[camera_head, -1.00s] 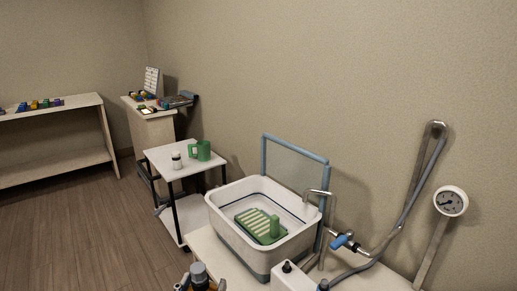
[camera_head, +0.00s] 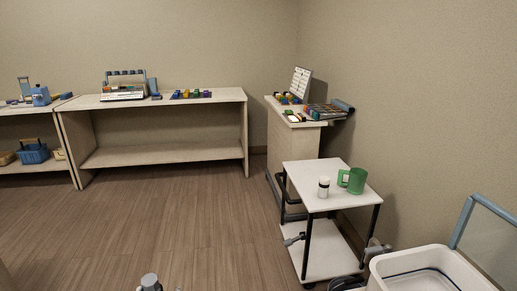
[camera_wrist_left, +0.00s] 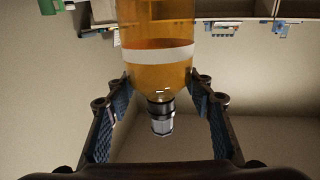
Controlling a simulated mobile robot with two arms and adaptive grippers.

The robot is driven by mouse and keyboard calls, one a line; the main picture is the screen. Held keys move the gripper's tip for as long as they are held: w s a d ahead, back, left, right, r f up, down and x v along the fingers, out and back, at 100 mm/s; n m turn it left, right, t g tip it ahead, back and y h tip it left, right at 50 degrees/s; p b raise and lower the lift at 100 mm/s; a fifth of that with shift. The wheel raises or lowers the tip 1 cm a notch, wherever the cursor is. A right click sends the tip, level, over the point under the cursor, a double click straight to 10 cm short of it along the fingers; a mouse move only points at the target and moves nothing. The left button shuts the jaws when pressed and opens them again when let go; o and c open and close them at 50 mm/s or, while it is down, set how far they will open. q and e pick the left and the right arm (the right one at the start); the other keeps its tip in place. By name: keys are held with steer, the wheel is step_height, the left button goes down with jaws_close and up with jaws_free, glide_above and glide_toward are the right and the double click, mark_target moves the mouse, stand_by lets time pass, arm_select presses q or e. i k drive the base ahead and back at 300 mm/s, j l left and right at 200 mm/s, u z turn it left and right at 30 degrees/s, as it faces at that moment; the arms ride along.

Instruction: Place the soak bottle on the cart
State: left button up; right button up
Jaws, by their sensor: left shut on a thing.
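The soak bottle (camera_wrist_left: 157,72) is amber with a white band and a grey and black cap, seen close in the left wrist view. My left gripper (camera_wrist_left: 160,98) is shut on it, with one blue-padded finger on each side near the neck. In the head view only the grey cap of the bottle (camera_head: 150,282) shows at the bottom edge. The cart (camera_head: 305,174) has a white top, dark legs and a lower white shelf. It stands to the right of and beyond the bottle.
A green mug (camera_head: 356,181) and a small white jar (camera_head: 323,187) stand on the cart top. A white basin (camera_head: 420,262) is at the lower right. A long shelf (camera_head: 165,105) lines the back wall. The wooden floor left of the cart is clear.

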mark_target(306, 170)
steer(key=i+u, duration=0.1)
steer(key=i, duration=1.2)
steer(key=i+j+z, duration=0.1)
steer(key=i+z, duration=0.25)
steer(key=i+j+z, duration=0.35)
steer(key=i, duration=0.15)
steer(key=i+j+z, duration=0.3)
steer(key=i+l, duration=0.1)
